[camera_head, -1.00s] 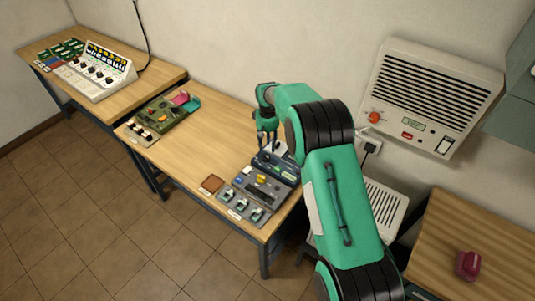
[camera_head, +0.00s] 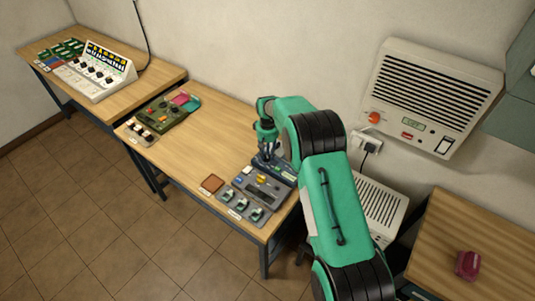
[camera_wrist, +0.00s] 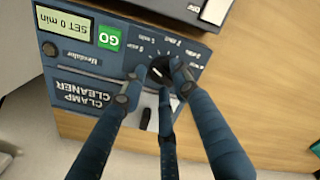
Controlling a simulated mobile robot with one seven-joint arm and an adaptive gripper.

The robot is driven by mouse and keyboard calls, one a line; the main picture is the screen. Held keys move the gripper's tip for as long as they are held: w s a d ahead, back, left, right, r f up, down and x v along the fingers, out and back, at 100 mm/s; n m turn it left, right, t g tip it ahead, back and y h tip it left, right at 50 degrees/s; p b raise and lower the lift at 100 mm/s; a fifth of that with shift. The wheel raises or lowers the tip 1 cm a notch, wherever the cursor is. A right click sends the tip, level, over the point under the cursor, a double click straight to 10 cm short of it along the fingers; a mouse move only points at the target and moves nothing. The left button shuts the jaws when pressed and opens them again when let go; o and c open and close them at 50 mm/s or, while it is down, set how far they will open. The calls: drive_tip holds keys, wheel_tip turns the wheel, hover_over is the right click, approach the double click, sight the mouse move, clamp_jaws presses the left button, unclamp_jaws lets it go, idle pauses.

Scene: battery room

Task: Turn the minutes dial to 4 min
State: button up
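The clamp cleaner (camera_wrist: 75,65) is a dark blue panel, upside down in the wrist view. Its display (camera_wrist: 63,27) reads "SET 0 min", beside a green GO button (camera_wrist: 109,38). The dark round minutes dial (camera_wrist: 160,72) has minute marks around it and is partly hidden by my fingers. My gripper (camera_wrist: 157,80) has its dark blue fingers spread around the dial, with tips close to its sides; I cannot tell whether they touch. In the head view my gripper (camera_head: 265,155) is low over the cleaner (camera_head: 278,172), which it partly covers.
The table middle (camera_head: 205,145) is clear. A wall heater (camera_head: 430,95) hangs to the right.

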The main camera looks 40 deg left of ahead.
clamp_jaws()
drive_tip(key=shift+m+b, duration=0.3)
drive_tip(key=shift+m, duration=0.2)
drive_tip(key=m+b, duration=0.2)
drive_tip(key=m, duration=0.2)
drive_tip(key=shift+s, duration=0.1)
drive_tip(key=m+b, duration=0.1)
drive_tip(key=m, duration=0.4)
drive_tip(key=shift+s+d+m+b, duration=0.1)
drive_tip(key=shift+m+b, duration=0.2)
drive_tip(key=shift+m, duration=0.1)
drive_tip(key=m+b, duration=0.1)
drive_tip(key=m, duration=0.5)
drive_tip(key=shift+s, duration=0.1)
drive_tip(key=m, duration=0.6)
drive_tip(key=shift+a+r+b, duration=0.1)
drive_tip(key=shift+a+b, duration=0.1)
drive_tip(key=shift+b, duration=0.1)
